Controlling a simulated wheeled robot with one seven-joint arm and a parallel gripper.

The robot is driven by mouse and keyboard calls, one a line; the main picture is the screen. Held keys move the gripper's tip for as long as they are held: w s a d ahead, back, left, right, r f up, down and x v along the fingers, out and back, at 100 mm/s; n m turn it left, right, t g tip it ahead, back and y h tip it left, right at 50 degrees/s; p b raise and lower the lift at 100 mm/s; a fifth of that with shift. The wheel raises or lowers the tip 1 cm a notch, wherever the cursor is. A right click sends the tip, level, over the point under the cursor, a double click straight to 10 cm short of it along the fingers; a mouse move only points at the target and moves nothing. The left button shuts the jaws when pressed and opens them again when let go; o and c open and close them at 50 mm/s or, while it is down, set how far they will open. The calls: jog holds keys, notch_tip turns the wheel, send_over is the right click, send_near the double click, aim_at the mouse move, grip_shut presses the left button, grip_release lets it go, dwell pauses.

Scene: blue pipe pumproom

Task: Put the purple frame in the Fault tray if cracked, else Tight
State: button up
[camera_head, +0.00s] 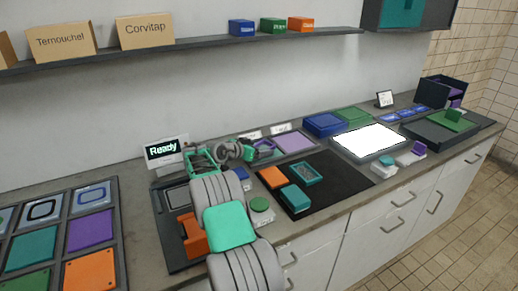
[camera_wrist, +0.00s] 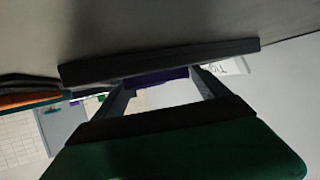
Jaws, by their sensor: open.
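The purple frame (camera_head: 263,148) lies at the back of the counter, just right of my gripper (camera_head: 247,153) in the head view. In the wrist view a strip of purple (camera_wrist: 156,78), likely the frame, shows between the spread fingers of my gripper (camera_wrist: 160,92). The fingers are open; I cannot tell whether they touch it. No crack can be made out at this angle. Two small white label cards stand behind, a left one (camera_head: 250,135) and a right one (camera_head: 281,128). One card (camera_wrist: 234,67) partly reads "Tig" in the wrist view. The tray edges near the frame are partly hidden.
A "Ready" display (camera_head: 164,150) stands left of my arm. A purple panel (camera_head: 295,143) lies right of the frame. A black mat (camera_head: 325,190) holds orange and teal pieces. A lit white panel (camera_head: 370,141) is further right. A shelf (camera_head: 200,41) runs above.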

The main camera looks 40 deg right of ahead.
jog(key=b+v, duration=0.1)
jog(key=v, duration=1.1)
jog(key=shift+r, duration=0.15)
